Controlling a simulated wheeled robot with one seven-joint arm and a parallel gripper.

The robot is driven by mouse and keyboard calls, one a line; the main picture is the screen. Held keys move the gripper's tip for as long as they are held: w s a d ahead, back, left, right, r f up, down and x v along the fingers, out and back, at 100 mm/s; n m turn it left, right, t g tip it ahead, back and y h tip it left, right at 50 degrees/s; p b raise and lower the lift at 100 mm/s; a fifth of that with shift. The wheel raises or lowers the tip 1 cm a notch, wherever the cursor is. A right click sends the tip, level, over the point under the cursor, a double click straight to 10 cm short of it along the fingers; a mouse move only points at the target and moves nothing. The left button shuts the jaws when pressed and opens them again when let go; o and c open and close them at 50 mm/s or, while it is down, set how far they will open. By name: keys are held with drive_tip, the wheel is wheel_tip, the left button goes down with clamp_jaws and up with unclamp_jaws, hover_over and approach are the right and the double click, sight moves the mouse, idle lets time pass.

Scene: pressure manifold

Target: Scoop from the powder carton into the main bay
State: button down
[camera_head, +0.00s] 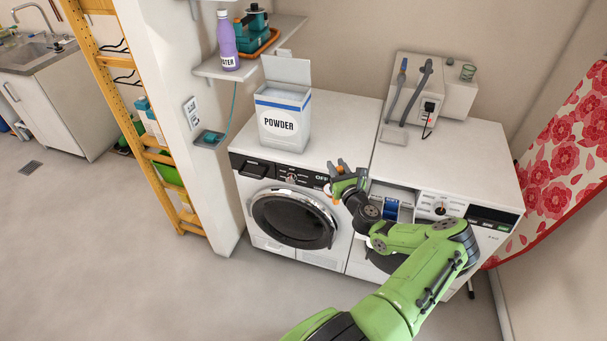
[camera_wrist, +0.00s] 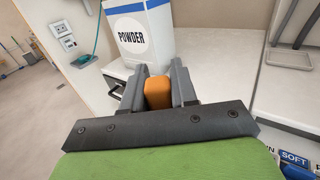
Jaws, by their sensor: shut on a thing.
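The white powder carton (camera_head: 284,122), with a blue band and its lid open, stands on top of the left machine. Its front also shows in the wrist view (camera_wrist: 140,38). My gripper (camera_head: 347,176) is in front of the machines' top edge, right of and below the carton. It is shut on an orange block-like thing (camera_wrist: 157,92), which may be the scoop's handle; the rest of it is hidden. An open detergent drawer (camera_head: 392,207) with blue parts shows in the right machine, just right of my gripper. I cannot tell which compartment is the main bay; a SOFT label (camera_wrist: 294,160) shows in the wrist view.
A wall shelf (camera_head: 208,70) holds a purple bottle (camera_head: 228,45) and a teal device on an orange tray. A white box with grey hoses (camera_head: 405,95) stands at the back of the right machine.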

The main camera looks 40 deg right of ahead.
drive_tip(key=s+d+m+g+h, duration=0.6)
drive_tip(key=s+d+h, duration=0.1)
drive_tip(key=s+d, duration=0.65)
drive_tip(key=w+a+f+n+b, duration=0.4)
drive_tip(key=w+f+n+b, duration=0.2)
drive_tip(key=f+n+b, duration=0.3)
drive_tip(key=w+a+f+n+b, duration=0.3)
drive_tip(key=w+f+n+b, duration=0.3)
drive_tip(key=f+n+b, duration=0.3)
drive_tip(key=shift+a+f+n+g+b, duration=0.15)
drive_tip(key=shift+a+n+g+b, duration=0.25)
drive_tip(key=shift+n+b, duration=2.05)
drive_tip(key=shift+a+m, duration=0.1)
drive_tip(key=shift+m, duration=0.15)
